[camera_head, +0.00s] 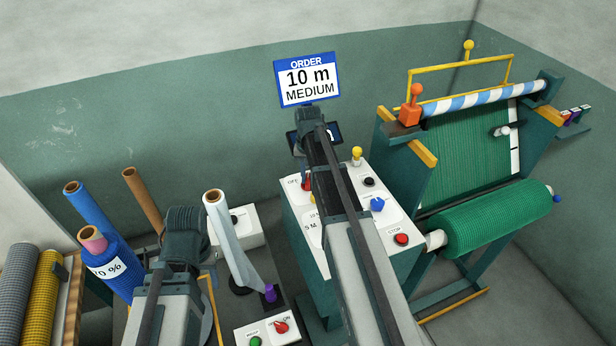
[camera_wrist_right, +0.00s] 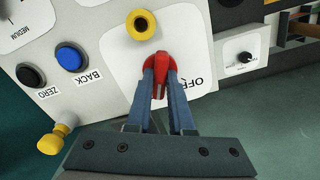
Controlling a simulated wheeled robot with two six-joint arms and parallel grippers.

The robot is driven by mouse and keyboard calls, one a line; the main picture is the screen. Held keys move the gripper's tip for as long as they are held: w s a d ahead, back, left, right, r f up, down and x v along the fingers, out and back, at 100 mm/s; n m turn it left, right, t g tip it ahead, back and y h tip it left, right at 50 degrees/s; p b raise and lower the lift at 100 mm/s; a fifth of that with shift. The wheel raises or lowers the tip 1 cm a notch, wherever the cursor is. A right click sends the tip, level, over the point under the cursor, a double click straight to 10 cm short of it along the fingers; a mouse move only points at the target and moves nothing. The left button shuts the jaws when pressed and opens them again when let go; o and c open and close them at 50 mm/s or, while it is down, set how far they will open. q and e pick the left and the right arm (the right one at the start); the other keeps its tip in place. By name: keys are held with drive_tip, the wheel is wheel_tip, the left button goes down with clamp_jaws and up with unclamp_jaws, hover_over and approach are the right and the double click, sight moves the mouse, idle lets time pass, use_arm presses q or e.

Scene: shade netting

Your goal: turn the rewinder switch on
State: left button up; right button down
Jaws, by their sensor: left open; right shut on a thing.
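The red rewinder switch (camera_wrist_right: 160,64) sits on a white plate on the control box, below a yellow ring-shaped part (camera_wrist_right: 141,24) in the right wrist view. An OFF label (camera_wrist_right: 196,84) is beside it. The fingers of my right gripper (camera_wrist_right: 160,84) are on both sides of the red knob and shut on it. In the head view my right arm hides most of the switch and part of the control box (camera_head: 388,232). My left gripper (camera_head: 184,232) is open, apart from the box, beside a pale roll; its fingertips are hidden.
Black ZERO (camera_wrist_right: 30,76) and blue BACK (camera_wrist_right: 69,58) buttons and a yellow knob (camera_wrist_right: 55,140) are close to my right gripper. A red STOP button (camera_head: 401,239) is on the box. A green net roll (camera_head: 495,218) is at right; blue rolls (camera_head: 98,220) stand at left.

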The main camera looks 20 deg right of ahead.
sight(308, 179)
drive_tip(key=shift+m, duration=2)
drive_tip(key=c, duration=0.8)
unclamp_jaws()
wheel_tip(308, 179, up, 14)
drive_tip(key=p, duration=1.3)
drive_tip(key=shift+p, duration=0.4)
drive_tip(key=shift+f, duration=0.15)
